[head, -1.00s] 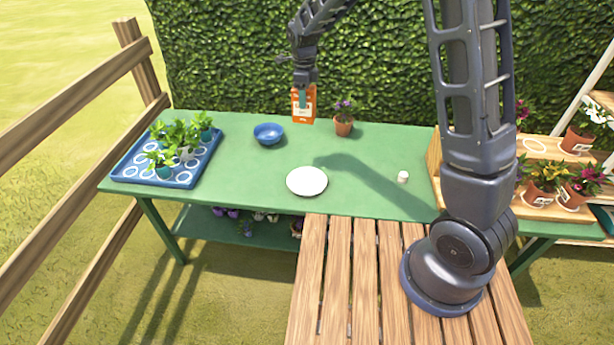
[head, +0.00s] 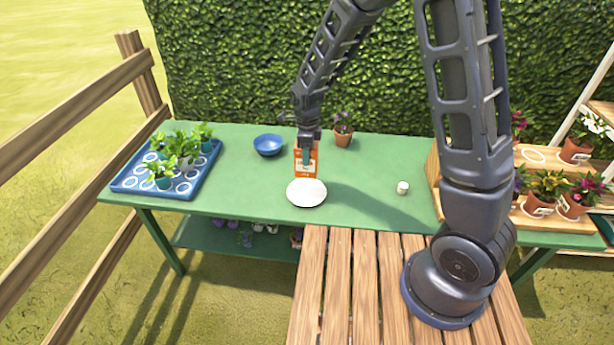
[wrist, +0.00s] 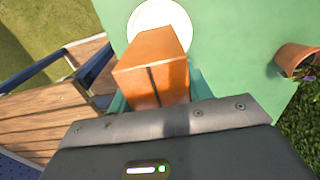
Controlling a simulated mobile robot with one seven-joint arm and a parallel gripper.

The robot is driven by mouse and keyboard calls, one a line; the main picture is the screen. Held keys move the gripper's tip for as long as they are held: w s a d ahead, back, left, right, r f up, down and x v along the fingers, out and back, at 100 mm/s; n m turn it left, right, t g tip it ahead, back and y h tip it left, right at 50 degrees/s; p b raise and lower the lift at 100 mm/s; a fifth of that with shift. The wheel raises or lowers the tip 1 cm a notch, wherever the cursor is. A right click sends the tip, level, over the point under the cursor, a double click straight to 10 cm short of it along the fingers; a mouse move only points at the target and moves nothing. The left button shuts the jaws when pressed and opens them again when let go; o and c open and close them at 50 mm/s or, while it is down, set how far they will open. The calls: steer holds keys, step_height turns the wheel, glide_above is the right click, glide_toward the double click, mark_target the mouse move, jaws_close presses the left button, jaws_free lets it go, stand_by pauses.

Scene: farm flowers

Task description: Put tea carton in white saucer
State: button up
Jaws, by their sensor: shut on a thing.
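The orange tea carton (head: 306,163) is upright in my gripper (head: 307,150), which is shut on it. In the head view the carton's lower end shows just behind the white saucer (head: 306,193), overlapping its far rim; I cannot tell its exact height. In the wrist view the carton (wrist: 152,68) is between the teal fingers of my gripper (wrist: 155,100). The saucer (wrist: 160,18) shows beyond the carton there, partly hidden by it. The saucer looks empty on the green table.
A blue bowl (head: 269,145) and a potted purple flower (head: 343,130) stand behind. A blue seedling tray (head: 140,183) is at left, a small white item (head: 403,187) at right. A wooden flower rack (head: 545,215) is far right. The green table (head: 240,190) is clear around the saucer.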

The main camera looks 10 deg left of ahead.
mark_target(307, 175)
step_height(307, 175, down, 10)
steer(key=shift+f, duration=0.1)
stand_by(0.4)
steer(key=o, duration=1)
steer(key=shift+f, duration=0.1)
steer(key=shift+c, duration=0.2)
